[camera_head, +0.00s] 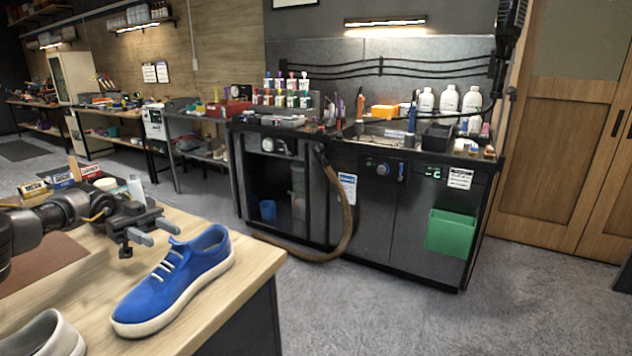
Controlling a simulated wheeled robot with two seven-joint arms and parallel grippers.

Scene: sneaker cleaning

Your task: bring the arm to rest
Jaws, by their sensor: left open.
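My left arm comes in from the left over the wooden table (262,262). The blue sneaker (180,275) has white laces and a white sole and stands upright near the table's right edge. A light grey shoe (45,338) is partly cut off at the bottom left. My right gripper is not in view.
Small labelled boxes (62,178) and a white cup stand at the table's back left, partly behind my arm. A brown mat (40,262) lies under the arm. A dark workbench (385,215) with bottles and a green bin (450,232) stands across open grey floor.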

